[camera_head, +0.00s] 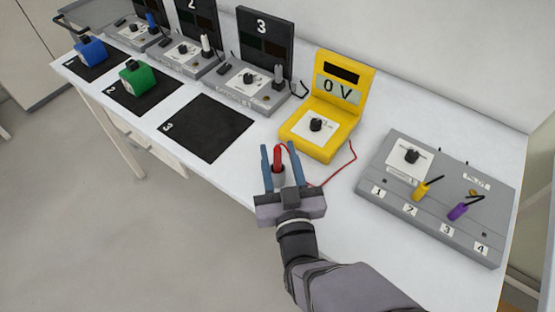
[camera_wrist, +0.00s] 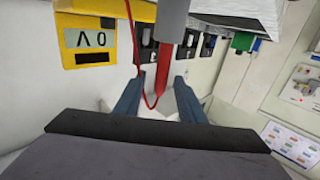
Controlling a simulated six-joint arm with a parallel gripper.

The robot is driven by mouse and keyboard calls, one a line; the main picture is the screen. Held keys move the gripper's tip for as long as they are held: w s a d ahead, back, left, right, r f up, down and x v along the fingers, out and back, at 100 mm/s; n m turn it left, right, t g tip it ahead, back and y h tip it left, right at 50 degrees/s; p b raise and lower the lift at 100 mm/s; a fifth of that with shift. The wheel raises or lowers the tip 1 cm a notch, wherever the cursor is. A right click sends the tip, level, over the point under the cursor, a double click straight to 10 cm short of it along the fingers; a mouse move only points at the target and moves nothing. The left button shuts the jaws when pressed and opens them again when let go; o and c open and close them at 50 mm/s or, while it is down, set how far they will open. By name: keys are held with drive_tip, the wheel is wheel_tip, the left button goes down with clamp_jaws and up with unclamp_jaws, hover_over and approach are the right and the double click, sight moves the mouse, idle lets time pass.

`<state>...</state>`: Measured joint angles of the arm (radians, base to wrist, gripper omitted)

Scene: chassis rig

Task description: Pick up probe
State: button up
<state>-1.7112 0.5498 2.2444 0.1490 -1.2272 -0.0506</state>
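The red probe (camera_head: 278,158) stands in a grey cylindrical holder (camera_head: 279,174) on the white table, in front of the yellow meter (camera_head: 322,122). A thin red wire runs from the probe to the meter. My gripper (camera_head: 278,147) is open, with one blue finger on each side of the probe in the head view. In the wrist view, the probe (camera_wrist: 163,68) shows beyond and between the fingers (camera_wrist: 157,88), with the grey holder (camera_wrist: 173,20) at the top. I see no finger clearly touching it. The holder's base is partly hidden by my gripper.
A grey panel (camera_head: 437,215) with yellow and purple plugs lies to the right. A black mat marked 3 (camera_head: 206,128) is bare at left. Green (camera_head: 136,78) and blue (camera_head: 91,52) blocks sit on mats beyond it. Grey instrument units line the back. The red wire loops near my gripper.

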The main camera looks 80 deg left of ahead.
drive_tip(key=shift+a+p, duration=0.9)
drive_tip(key=shift+a, duration=1.65)
clamp_jaws()
